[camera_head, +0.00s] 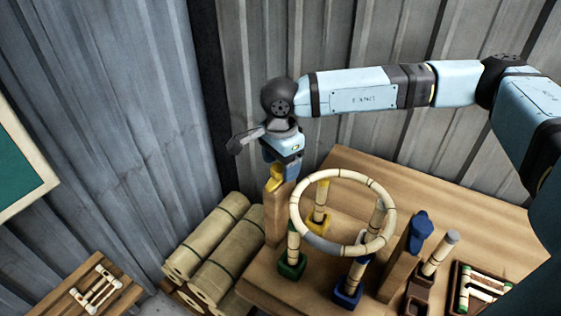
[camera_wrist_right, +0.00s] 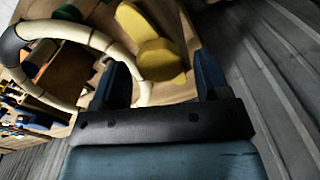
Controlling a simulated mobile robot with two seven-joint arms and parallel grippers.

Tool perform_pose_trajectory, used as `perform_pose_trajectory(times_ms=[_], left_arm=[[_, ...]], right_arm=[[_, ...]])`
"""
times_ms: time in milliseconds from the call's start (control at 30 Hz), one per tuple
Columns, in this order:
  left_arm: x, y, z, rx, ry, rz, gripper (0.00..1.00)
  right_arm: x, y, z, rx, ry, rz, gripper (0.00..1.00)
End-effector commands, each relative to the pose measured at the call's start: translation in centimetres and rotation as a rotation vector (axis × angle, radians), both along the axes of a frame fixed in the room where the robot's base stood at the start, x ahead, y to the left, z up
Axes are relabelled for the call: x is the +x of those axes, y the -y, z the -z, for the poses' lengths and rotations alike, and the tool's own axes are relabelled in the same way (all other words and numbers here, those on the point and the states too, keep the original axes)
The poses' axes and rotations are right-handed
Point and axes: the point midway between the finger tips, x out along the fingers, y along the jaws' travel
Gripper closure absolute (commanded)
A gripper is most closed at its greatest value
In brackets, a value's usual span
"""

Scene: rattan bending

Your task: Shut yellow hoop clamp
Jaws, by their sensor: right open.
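The yellow hoop clamp (camera_head: 276,180) sits at the top of an upright wooden post (camera_head: 277,217) at the left end of the workbench. In the right wrist view the yellow clamp (camera_wrist_right: 160,60) shows as a rounded part with a lobe, beyond and between my fingers. My right gripper (camera_head: 281,170) is open with its blue fingers pointing down, right at the clamp's top; it shows in the wrist view too (camera_wrist_right: 168,82). Whether the fingers touch the clamp I cannot tell. The segmented cane hoop (camera_head: 295,205) lies beside the clamp, held up by posts. My left gripper is not in view.
Bamboo posts stand in yellow (camera_head: 318,222), green (camera_head: 292,265) and blue (camera_head: 347,290) feet under the hoop. A blue clamp (camera_head: 420,228) tops another wooden post. Rolled mats (camera_head: 225,262) lie left of the bench. A corrugated wall (camera_head: 270,40) stands close behind my arm.

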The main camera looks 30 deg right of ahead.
Motion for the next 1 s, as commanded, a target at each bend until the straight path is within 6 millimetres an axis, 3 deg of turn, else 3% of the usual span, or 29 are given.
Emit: perform_pose_trajectory(times_ms=[367, 600, 1000], left_arm=[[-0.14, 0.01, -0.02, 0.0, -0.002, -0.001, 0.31], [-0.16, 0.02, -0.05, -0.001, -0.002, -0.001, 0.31], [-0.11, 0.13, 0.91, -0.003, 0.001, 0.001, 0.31]], right_arm=[[-0.04, 0.02, 0.72, 0.0, -0.001, 0.0, 0.31], [-0.03, 0.0, 0.69, 0.0, -0.001, 0.0, 0.81], [-0.04, -0.02, 0.98, 0.001, 0.0, 0.067, 0.8]])
